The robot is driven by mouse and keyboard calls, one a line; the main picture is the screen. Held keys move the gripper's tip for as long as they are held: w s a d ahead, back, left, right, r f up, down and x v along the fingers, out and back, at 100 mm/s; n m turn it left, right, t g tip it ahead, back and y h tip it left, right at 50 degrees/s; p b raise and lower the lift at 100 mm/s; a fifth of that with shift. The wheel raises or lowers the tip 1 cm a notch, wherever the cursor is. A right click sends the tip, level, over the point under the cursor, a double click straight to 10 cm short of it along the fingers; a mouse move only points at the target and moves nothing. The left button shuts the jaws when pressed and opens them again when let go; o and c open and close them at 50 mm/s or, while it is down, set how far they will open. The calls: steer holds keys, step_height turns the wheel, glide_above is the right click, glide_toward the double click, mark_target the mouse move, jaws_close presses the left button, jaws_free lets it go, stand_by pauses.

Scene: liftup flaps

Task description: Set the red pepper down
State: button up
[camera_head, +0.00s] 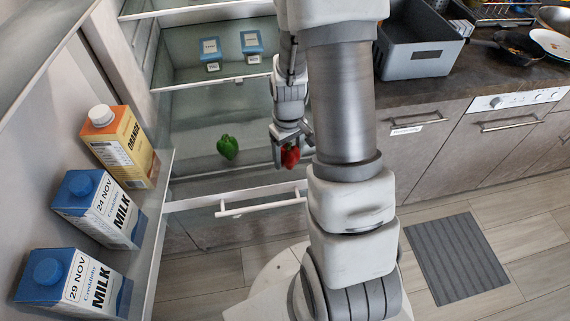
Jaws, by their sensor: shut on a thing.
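The red pepper (290,156) is between the fingers of my gripper (291,150), which is shut on it. The gripper is inside the open fridge, over the right part of the lower glass shelf (200,150). I cannot tell whether the pepper touches the shelf. A green pepper (228,147) lies on the same shelf, to the left of my gripper and apart from it. My arm hides the right side of the fridge.
Two blue-lidded containers (210,54) stand on the shelf above. The open door at left holds an orange carton (119,150) and two milk cartons (97,206). A drawer handle (262,204) is below the shelf. A grey bin (418,55) stands on the counter.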

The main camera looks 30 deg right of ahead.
mark_target(288, 164)
steer(key=shift+f+b, duration=0.45)
steer(key=shift+f, duration=1.4)
steer(key=shift+f, duration=0.1)
steer(key=shift+f, duration=0.15)
steer(key=o, duration=1.5)
steer(key=shift+c, duration=0.2)
steer(key=shift+r, duration=0.2)
